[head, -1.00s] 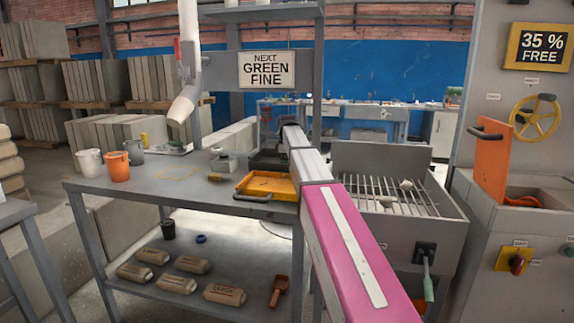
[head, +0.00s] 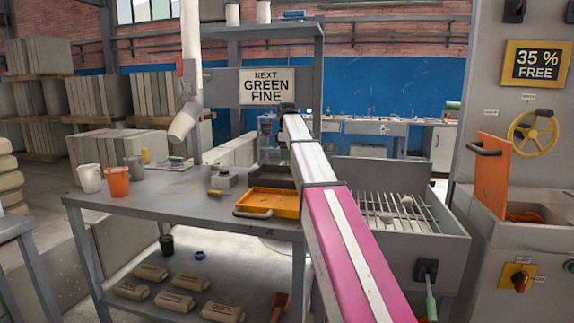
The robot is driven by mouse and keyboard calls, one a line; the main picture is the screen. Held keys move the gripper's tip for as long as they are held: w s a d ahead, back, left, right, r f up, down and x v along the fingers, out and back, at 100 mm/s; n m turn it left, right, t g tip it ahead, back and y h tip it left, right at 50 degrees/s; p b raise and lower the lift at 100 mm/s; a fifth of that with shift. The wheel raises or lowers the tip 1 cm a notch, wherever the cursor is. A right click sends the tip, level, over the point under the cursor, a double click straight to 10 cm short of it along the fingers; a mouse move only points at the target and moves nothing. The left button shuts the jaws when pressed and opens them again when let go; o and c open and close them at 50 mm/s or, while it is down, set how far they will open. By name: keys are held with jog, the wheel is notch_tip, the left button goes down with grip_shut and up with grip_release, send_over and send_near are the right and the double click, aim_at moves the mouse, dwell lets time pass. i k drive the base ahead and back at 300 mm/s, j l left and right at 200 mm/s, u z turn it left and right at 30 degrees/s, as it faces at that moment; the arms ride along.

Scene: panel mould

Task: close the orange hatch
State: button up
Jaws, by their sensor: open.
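The orange hatch (head: 491,176) is at the right in the head view. It stands upright and open beside an opening in the top of the grey machine (head: 519,232), with a dark handle (head: 484,150) near its top. My arm reaches forward over the right end of the workbench. My gripper (head: 286,112) is at its far dark end, small and partly hidden behind the arm, so its fingers are hard to make out. It is open, well to the left of the hatch and apart from it.
A grated grey bin (head: 398,245) stands between my arm and the machine. The workbench (head: 150,192) holds an orange tray (head: 270,203), a white bucket (head: 89,178) and an orange bucket (head: 117,182). A yellow handwheel (head: 533,132) is behind the hatch.

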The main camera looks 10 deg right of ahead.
aim_at(494, 153)
jog(key=k, duration=1.5)
